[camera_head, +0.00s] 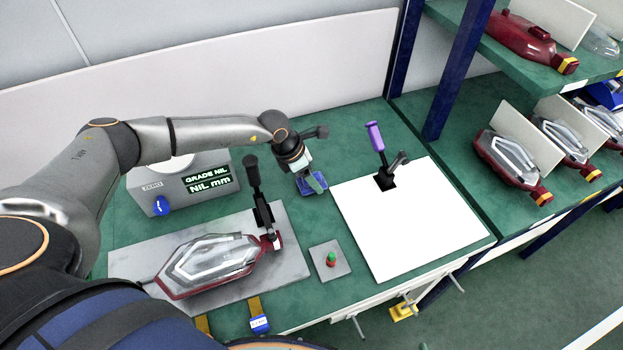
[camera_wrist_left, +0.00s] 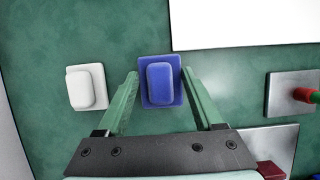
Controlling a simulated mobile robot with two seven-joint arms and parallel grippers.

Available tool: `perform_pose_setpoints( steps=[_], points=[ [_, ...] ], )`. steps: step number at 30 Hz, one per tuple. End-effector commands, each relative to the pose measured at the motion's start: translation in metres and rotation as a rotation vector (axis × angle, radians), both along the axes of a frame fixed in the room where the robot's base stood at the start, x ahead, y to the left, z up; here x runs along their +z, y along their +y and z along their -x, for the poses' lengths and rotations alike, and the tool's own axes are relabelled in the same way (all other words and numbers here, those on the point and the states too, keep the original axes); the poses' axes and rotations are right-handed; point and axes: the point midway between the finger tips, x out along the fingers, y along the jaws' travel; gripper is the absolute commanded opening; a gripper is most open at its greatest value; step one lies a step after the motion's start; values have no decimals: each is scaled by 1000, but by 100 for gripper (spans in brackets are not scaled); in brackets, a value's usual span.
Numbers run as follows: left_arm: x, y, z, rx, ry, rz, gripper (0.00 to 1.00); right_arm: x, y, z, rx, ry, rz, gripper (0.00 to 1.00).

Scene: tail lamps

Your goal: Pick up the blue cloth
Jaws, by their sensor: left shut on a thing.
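The blue cloth (camera_wrist_left: 161,84) is a folded pad on a flat blue base in the left wrist view. It lies between the two fingertips of my left gripper (camera_wrist_left: 160,76), which is shut on it. In the head view the blue cloth (camera_head: 316,185) shows at the end of my left arm, just left of a white sheet, partly covered by my left gripper (camera_head: 307,178). I cannot tell whether the cloth still touches the green bench. My right gripper is not in view.
A white cloth (camera_wrist_left: 86,87) lies left of the blue one. The white sheet (camera_head: 420,230) is to the right. A tail lamp (camera_head: 212,262) sits on a grey plate with a toggle clamp (camera_head: 262,205). A small button plate (camera_head: 330,262) is in front; a grading box (camera_head: 182,185) stands behind.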

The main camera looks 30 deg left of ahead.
Motion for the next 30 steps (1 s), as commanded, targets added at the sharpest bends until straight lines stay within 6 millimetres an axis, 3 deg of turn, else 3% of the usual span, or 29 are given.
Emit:
perform_pose_setpoints(
  steps=[5,14,24,30],
  points=[
    [26,0,5,-1,-1,-1,16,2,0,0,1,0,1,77],
    [78,-9,50,-2,-4,-2,16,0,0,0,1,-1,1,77],
    [103,-21,109,-1,-1,-3,16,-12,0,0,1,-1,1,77],
    [113,-26,129,0,-1,-2,16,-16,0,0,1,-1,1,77]
  ],
)
